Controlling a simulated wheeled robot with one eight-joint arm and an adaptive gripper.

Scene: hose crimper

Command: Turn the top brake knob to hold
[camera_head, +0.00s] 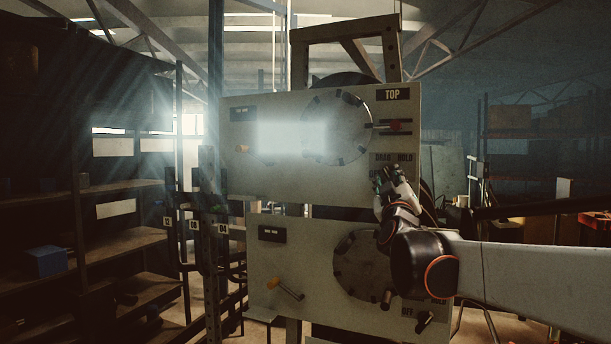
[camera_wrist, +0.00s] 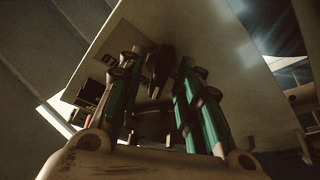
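The top panel (camera_head: 270,170) is a pale upright plate with a black "TOP" label (camera_head: 394,94). Near its lower right are the "DRAG" label (camera_head: 381,157) and the "HOLD" label (camera_head: 405,157). My gripper (camera_head: 384,178) is just below these labels, in front of the panel, and hides the top brake knob in the head view. In the wrist view, a dark knob (camera_wrist: 160,66) stands out from the panel between the two teal-sided fingers of my gripper (camera_wrist: 159,72). The fingers are apart, on either side of it; contact is unclear. Its pointing direction is hard to read.
A lower panel (camera_head: 300,255) has its own orange-handled crank (camera_head: 286,289) and knob (camera_head: 424,321). Shelves (camera_head: 80,255) stand at the left. Glare covers part of the top panel.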

